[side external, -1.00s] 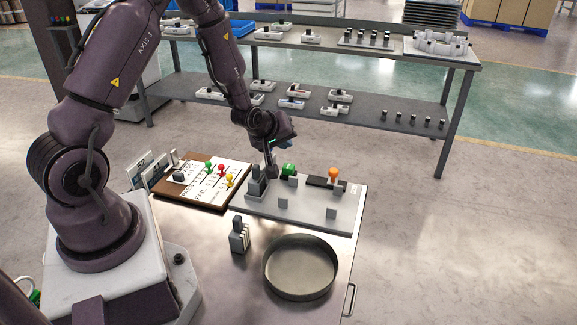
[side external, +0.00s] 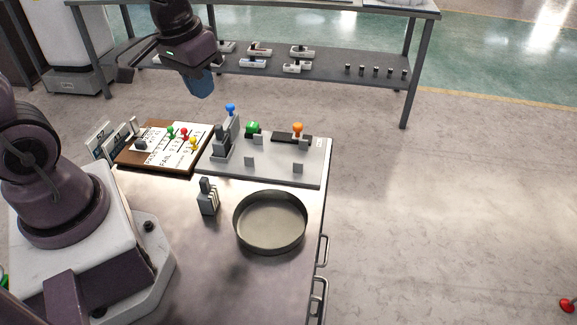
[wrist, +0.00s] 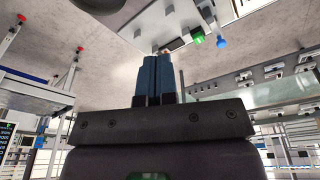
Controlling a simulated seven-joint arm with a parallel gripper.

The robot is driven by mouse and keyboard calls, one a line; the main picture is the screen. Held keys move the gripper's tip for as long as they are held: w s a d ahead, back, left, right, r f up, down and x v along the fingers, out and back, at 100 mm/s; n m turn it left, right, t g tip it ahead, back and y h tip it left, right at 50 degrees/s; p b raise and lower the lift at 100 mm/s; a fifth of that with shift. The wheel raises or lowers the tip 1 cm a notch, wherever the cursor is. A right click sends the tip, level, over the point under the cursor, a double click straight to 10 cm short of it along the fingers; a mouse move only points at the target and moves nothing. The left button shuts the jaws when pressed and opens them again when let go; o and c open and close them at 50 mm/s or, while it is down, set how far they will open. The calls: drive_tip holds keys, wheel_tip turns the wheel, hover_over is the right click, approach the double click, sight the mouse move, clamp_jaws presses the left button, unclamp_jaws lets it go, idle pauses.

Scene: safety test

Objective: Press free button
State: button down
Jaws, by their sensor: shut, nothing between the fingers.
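A grey fixture plate (side external: 225,168) lies on the bench. I cannot tell which part is the free button. My gripper (side external: 203,92), with blue fingers, is shut and empty. It hangs in the air above and left of the blue knob in the side view, clear of the plate.
A clipboard (side external: 160,165) with green, red and yellow pins lies left of the plate. A grey slotted block (side external: 208,200) and a round metal pan (side external: 270,248) stand in front. A shelf rack (side external: 330,70) with small parts stands behind.

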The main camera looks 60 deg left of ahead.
drive_tip(key=s+d+r+m+t, duration=0.3)
drive_tip(key=s+d+r, duration=0.2)
drive_tip(key=r, duration=0.5)
drive_tip(key=shift+s+d, duration=0.4)
drive_tip(key=shift+s, duration=0.4)
drive_tip(key=w+a+f+m+g, duration=0.2)
drive_tip(key=w+a+f+m, duration=0.2)
drive_tip(key=w+a+f, duration=0.4)
drive_tip(key=w+a+f+m+g, duration=0.3)
drive_tip(key=w+a+f+m, duration=0.2)
drive_tip(key=w+a+f, duration=0.3)
drive_tip(key=w+a, duration=0.3)
drive_tip(key=w, duration=0.3)
drive_tip(key=shift+a+f, duration=0.25)
